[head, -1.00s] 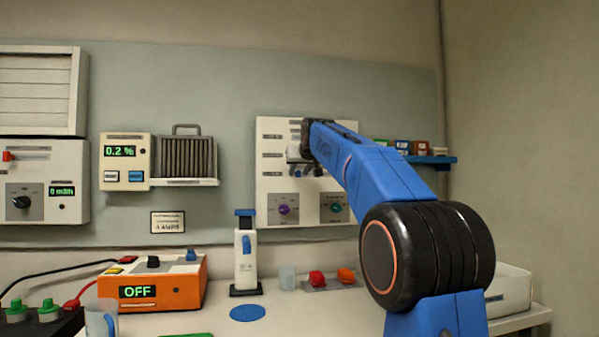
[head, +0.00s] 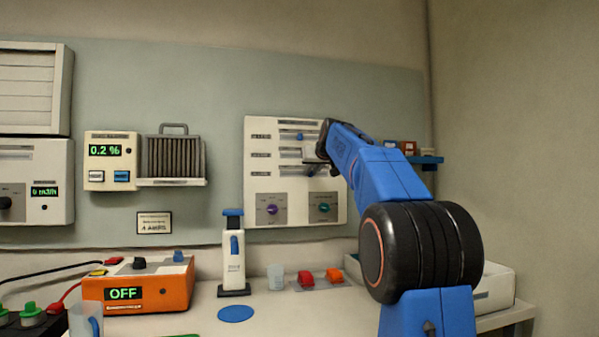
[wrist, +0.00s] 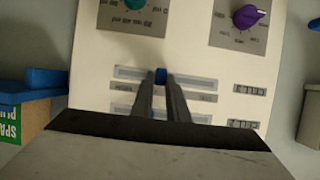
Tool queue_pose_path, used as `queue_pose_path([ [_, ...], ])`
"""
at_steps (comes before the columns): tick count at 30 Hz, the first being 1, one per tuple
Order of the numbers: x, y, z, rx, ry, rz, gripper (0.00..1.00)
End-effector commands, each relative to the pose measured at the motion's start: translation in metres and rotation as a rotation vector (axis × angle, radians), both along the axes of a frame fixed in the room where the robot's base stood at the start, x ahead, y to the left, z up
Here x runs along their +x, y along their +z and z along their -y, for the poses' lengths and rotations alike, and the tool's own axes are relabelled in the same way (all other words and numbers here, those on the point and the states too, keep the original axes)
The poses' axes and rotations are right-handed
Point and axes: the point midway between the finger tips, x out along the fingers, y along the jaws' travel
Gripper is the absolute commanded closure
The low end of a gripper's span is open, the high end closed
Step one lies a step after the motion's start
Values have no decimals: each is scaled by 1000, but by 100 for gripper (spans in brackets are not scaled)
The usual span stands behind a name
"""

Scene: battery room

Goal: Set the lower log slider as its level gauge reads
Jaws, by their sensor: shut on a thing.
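The white log panel (head: 254,205) hangs on the wall, with slider rows above a purple knob (head: 272,210) and a teal knob (head: 323,209). A blue slider handle (head: 299,137) shows on the top row. In the wrist view, which is upside down, my gripper (wrist: 160,80) is shut on the blue handle (wrist: 160,74) of the lower slider, the row nearest the knobs. The handle stands near the middle of its slot (wrist: 195,82). In the head view my gripper (head: 314,167) hides that handle. I cannot tell which instrument is the level gauge.
A meter (head: 104,151) reading 0.2 % hangs left of the panel. Below are an orange box (head: 160,290) showing OFF, a white and blue upright device (head: 234,262) and red pieces (head: 306,280). A blue shelf (head: 427,160) with small boxes is right of the panel.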

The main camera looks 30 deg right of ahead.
Motion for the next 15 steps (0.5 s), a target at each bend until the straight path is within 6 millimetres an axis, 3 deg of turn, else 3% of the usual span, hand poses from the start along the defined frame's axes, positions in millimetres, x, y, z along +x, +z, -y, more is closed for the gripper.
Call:
queue_pose_path([
  [4,-3,0,10,0,0,0,100],
  [13,-3,0,10,0,1,0,100],
  [14,-3,0,10,0,1,0,84],
  [15,-3,0,10,0,1,0,74],
])
